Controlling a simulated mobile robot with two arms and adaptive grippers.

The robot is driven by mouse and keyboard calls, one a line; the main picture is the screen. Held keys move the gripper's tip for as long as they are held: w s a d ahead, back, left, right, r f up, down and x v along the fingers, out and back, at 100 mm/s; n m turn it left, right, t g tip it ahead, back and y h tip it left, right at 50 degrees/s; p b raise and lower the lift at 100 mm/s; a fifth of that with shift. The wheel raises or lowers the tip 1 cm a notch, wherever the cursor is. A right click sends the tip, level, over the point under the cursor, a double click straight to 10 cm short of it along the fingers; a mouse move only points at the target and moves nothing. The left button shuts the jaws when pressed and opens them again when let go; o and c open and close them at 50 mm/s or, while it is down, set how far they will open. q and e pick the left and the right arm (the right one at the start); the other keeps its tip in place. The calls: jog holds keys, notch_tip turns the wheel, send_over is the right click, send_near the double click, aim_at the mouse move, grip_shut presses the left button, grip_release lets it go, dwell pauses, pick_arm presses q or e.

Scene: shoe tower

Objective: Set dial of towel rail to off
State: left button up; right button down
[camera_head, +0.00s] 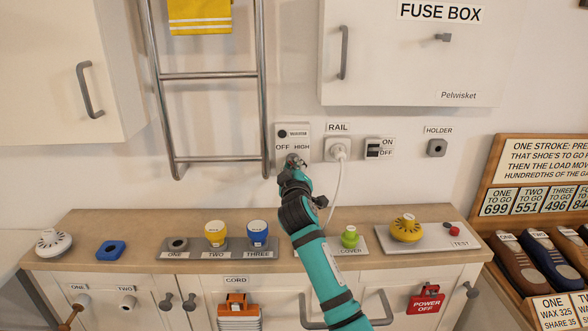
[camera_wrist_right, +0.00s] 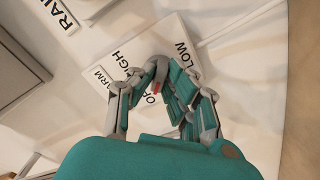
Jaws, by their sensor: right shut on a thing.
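The towel rail (camera_head: 209,76) is a ladder-shaped metal frame on the wall with a yellow towel (camera_head: 200,15) at its top. To its right is a white dial plate (camera_head: 304,130) with the words OFF and HIGH. The wrist view shows the plate (camera_wrist_right: 178,28) with LOW, HIGH, WARM and a partly hidden "OF". My right gripper (camera_head: 293,163) is at the plate's lower part. In the wrist view, its fingers (camera_wrist_right: 160,80) are closed around the grey dial (camera_wrist_right: 159,66). A red mark on the dial lies near "OF". My left gripper is out of view.
A white plug sits in the RAIL socket (camera_head: 337,149), its cord hanging right of my gripper. An ON/OFF switch (camera_head: 373,149) is further right. The fuse box (camera_head: 400,70) hangs above.

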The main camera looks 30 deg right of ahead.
jog(key=shift+f, duration=0.15)
jog(key=c, duration=1.4)
grip_release()
jog(key=shift+o, duration=0.2)
jog(key=v, duration=1.2)
